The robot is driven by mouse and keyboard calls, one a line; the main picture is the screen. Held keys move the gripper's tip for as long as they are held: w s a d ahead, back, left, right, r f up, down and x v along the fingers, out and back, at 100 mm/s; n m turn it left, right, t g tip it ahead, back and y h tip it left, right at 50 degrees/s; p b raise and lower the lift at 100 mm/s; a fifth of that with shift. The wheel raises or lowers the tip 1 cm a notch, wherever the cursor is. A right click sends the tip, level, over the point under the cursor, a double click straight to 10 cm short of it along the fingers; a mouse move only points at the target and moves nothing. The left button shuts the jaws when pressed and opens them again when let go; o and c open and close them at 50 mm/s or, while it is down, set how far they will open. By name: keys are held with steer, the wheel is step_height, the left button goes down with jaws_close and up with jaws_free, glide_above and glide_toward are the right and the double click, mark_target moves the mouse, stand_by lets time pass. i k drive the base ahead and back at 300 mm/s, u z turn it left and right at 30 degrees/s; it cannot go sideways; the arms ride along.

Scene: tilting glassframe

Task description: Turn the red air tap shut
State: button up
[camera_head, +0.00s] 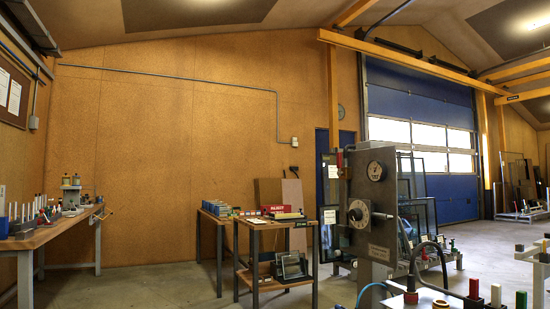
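A small upright red part (340,159) shows at the panel's upper left edge, beside metal fittings. It may be the red air tap; it is too small to tell its shape or whether it is turned open or shut. I see no part of my gripper clearly in this view.
A small wooden table (262,225) with a red box stands left of the panel. A long workbench (52,236) with bottles runs along the left wall. Red-, white- and green-capped posts (495,296) and a blue hose (366,288) are at lower right. The floor (150,285) at left centre is clear.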

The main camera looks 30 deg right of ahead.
mark_target(339, 154)
steer(key=u, duration=0.25)
steer(key=i, duration=0.75)
steer(key=z, duration=0.8)
steer(key=i, duration=0.8)
steer(key=z, duration=0.9)
